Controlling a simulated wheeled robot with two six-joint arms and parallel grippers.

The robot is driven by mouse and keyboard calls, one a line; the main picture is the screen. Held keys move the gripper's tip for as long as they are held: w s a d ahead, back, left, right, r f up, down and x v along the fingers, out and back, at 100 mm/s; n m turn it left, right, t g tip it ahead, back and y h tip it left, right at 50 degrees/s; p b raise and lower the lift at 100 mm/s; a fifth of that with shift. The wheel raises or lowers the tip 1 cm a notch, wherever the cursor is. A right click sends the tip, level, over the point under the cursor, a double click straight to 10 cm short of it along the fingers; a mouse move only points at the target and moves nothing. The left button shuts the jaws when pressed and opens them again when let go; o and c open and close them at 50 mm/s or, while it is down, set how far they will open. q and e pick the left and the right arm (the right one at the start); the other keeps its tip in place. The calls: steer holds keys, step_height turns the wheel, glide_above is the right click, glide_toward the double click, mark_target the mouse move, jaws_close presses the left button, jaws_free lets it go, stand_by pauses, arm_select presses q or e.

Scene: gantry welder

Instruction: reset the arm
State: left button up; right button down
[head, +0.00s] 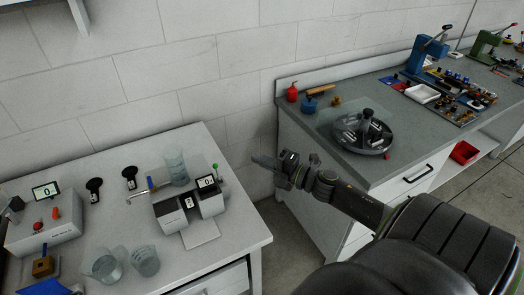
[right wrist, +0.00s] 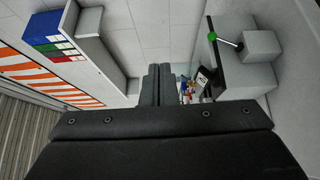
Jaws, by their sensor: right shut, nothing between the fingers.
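My right arm reaches in from the lower right in the head view. Its gripper (head: 265,161) hangs in the air over the gap between the left table and the right workbench. In the right wrist view the two dark fingers (right wrist: 158,85) lie side by side, shut with nothing between them. The gripper touches nothing that I can see. My left gripper is not in either view.
The left table (head: 235,237) holds a grey device (head: 170,215) with a green-knobbed lever and glass beakers (head: 146,262). The right workbench (head: 400,180) carries a round dark tray (head: 345,140), a red bottle (head: 292,92) and a blue press (head: 425,55). The gap between them is open.

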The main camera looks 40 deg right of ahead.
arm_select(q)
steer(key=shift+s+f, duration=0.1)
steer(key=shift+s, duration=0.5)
